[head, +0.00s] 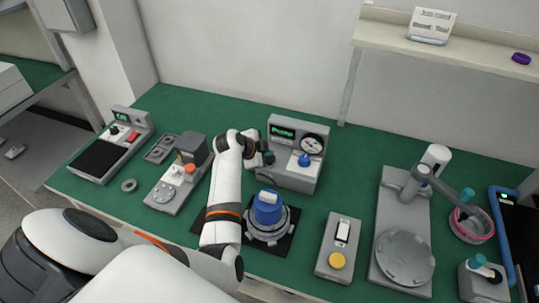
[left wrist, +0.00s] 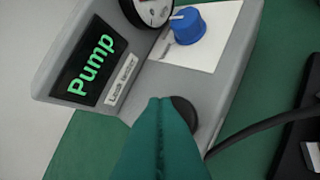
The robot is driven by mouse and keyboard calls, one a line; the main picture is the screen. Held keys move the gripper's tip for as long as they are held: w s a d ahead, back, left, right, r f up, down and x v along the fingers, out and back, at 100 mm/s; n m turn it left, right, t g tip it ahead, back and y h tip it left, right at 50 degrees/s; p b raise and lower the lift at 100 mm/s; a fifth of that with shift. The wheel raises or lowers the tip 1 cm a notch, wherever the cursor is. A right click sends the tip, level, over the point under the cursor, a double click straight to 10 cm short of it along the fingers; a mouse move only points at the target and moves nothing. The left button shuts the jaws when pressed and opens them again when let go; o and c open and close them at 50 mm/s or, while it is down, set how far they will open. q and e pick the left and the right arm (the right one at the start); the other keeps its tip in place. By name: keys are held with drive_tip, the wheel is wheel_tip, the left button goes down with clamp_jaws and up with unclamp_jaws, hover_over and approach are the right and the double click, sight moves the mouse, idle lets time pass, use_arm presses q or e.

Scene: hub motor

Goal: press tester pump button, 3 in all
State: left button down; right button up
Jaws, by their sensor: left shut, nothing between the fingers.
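The leak tester (head: 290,180) is a grey box at the back middle of the green bench. It has a dial gauge, a blue knob and a display with green letters. In the left wrist view its display (left wrist: 90,68) reads "Pump". A dark round button (left wrist: 185,110) shows on its face, partly hidden behind my fingertips. My left gripper (head: 268,158) is shut and empty at the tester's left front. In the left wrist view the teal fingertips (left wrist: 160,100) overlap the button's left edge; I cannot tell whether they touch it. My right gripper is not in view.
A press-like stand (head: 404,225) is further right. A black cable (left wrist: 265,127) runs from the tester's right side.

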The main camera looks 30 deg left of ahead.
sight(267, 160)
use_arm(q)
drive_tip(key=shift+r, duration=0.3)
wheel_tip(267, 160, up, 5)
drive_tip(key=p, duration=0.4)
drive_tip(key=shift+r+p, duration=0.1)
drive_tip(key=shift+p, duration=0.2)
idle(2.3)
